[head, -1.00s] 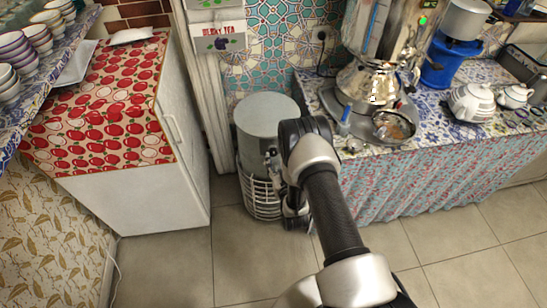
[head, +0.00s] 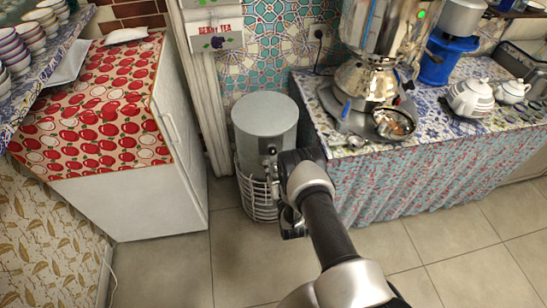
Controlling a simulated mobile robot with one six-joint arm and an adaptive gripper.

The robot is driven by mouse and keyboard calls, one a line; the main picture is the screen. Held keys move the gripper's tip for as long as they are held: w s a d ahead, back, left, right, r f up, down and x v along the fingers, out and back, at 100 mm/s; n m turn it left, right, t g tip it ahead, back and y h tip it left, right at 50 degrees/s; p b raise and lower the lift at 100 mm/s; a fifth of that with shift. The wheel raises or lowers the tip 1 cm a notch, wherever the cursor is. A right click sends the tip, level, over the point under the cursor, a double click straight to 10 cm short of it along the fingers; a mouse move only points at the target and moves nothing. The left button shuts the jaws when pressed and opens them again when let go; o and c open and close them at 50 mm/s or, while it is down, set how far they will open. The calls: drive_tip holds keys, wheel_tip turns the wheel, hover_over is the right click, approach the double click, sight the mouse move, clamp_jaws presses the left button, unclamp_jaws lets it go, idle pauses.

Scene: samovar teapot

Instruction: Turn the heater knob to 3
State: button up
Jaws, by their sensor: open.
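No knob with readable numbers can be made out in the head view. The tall silver samovar (head: 361,76) stands on the tiled-pattern table, with a green light near its top and a blue-handled part (head: 346,110) low on its left. A grey cylinder (head: 264,112) stands in a white slatted basket on the floor, left of the table. Small dark parts show at the cylinder's front; I cannot tell whether they belong to it or to my arm. My gripper (head: 291,226) is open, low in front of the basket, mostly hidden behind my wrist, and apart from the samovar.
A white cabinet (head: 158,205) with an apple-print cloth stands left. The tiled floor in front is clear.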

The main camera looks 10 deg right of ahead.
sight(273, 152)
drive_tip(key=w+b, duration=0.2)
drive_tip(key=w, duration=0.4)
drive_tip(key=shift+w, duration=0.4)
drive_tip(key=shift+c, duration=0.5)
drive_tip(key=c, duration=0.9)
